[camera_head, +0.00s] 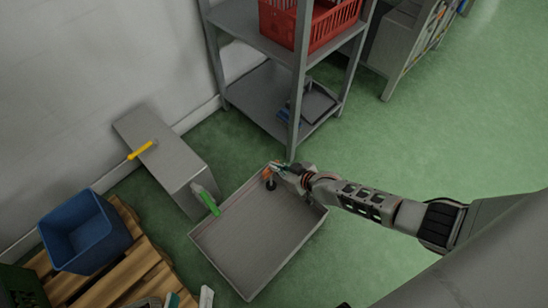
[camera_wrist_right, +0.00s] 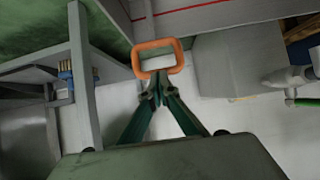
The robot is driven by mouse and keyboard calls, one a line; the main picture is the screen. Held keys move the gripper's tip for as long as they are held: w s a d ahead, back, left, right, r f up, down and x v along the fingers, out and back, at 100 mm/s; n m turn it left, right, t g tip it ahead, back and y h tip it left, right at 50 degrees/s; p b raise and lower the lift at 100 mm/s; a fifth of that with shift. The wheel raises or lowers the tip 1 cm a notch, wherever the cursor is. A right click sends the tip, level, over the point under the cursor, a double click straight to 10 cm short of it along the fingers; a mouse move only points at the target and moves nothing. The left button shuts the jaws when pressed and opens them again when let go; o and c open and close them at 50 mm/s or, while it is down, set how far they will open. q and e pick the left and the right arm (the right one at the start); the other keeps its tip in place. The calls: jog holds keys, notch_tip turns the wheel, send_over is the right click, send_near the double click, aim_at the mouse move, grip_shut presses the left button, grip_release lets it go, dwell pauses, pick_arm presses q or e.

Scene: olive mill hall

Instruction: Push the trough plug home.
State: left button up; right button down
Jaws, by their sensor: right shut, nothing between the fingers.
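The grey trough (camera_head: 243,232) lies on the green floor in the middle of the head view. Near its far corner is an orange loop handle (camera_head: 267,173), which I take as the plug's, with a dark round part (camera_head: 270,184) just below it. My right gripper (camera_head: 279,168) is at that corner, close beside the handle. In the right wrist view the orange loop (camera_wrist_right: 158,43) stands just beyond the fingertips of my right gripper (camera_wrist_right: 159,90), which are shut and empty. I cannot tell whether they touch the loop, or how deep the plug sits. My left gripper is not in view.
A grey metal shelf (camera_head: 262,93) with a red crate (camera_head: 330,27) stands close behind the trough. A green-handled tap (camera_head: 207,200) and a grey block (camera_head: 172,165) with a yellow handle (camera_head: 142,150) are left. A blue bin (camera_head: 83,232) sits on a pallet. Floor right is clear.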

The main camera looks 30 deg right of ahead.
jog(key=shift+r, duration=0.1)
notch_tip(320, 180, up, 6)
jog(key=p, duration=0.4)
pick_arm(q)
jog(key=s+a+f+m+g+y+p, duration=0.1)
jog(key=a+f+m+y+p, duration=0.1)
jog(key=a+m+p, duration=0.2)
jog(key=a, duration=0.3)
jog(key=shift+s+a+f, duration=0.15)
jog(key=shift+s+a, duration=0.05)
jog(key=shift+s, duration=0.1)
pick_arm(e)
jog(key=s+f+v, duration=0.1)
jog(key=f+v, duration=0.1)
jog(key=v, duration=0.7)
jog(key=shift+s+d+r, duration=0.15)
jog(key=shift+s+d, duration=0.15)
jog(key=shift+s, duration=0.05)
